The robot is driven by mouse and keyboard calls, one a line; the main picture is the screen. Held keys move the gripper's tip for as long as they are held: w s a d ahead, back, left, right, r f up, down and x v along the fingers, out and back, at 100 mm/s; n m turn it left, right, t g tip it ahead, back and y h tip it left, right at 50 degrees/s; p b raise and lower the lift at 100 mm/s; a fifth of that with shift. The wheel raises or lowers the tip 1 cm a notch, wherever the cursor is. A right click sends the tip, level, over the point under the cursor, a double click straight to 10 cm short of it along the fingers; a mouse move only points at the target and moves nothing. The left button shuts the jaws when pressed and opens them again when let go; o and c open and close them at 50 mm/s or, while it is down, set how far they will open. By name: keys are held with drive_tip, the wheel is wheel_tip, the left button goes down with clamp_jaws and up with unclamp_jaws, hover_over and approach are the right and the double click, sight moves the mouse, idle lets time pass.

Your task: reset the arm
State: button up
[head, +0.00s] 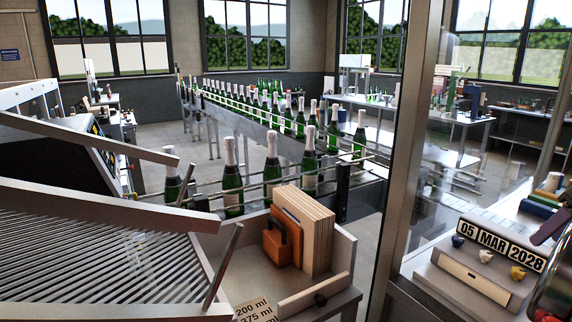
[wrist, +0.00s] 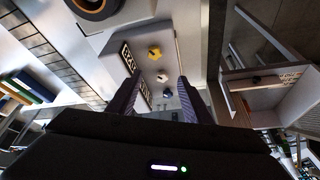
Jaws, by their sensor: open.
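My gripper (wrist: 158,88) shows in the wrist view with its two dark ridged fingers apart and nothing visible between them. Beyond the fingers is a pale date stamp block with a yellow knob (wrist: 153,52), a white knob and a blue knob. Whether the fingers touch the block cannot be told. In the head view the same date block (head: 478,268) stands at the lower right and reads 05 MAR 2028. A dark purple piece at the right edge of that view may be part of my gripper, but it is cut off.
Green bottles with pale tops (head: 272,165) stand along a conveyor at the centre. A grey open tray (head: 338,262) holds wooden boards (head: 305,225) and an orange item. A ribbed metal tray (head: 95,260) fills the lower left. A metal post (head: 415,120) stands left of the date block.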

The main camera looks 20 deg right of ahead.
wheel_tip(320, 180, down, 7)
drive_tip(key=a+m+g, duration=0.1)
drive_tip(key=a+m, duration=0.1)
drive_tip(key=m, duration=0.3)
drive_tip(key=w+a+f, duration=0.1)
drive_tip(key=w+a, duration=0.2)
drive_tip(key=a, duration=0.5)
drive_tip(key=w+a+f+g, duration=0.1)
drive_tip(key=w+a, duration=0.2)
drive_tip(key=a, duration=0.5)
drive_tip(key=w+a+f, duration=0.1)
drive_tip(key=w+a, duration=0.2)
drive_tip(key=a, duration=0.5)
drive_tip(key=s+a+f+n+t, duration=0.1)
drive_tip(key=a+n, duration=0.2)
drive_tip(key=a, duration=1.4)
drive_tip(key=s+a+f+n+t, duration=0.1)
drive_tip(key=a+n, duration=0.3)
drive_tip(key=a, duration=1.3)
drive_tip(key=shift+s+f+n+t+y, duration=0.15)
drive_tip(key=shift+s+n+t+y, duration=0.2)
drive_tip(key=shift+s+t, duration=0.2)
drive_tip(key=shift+c, duration=0.5)
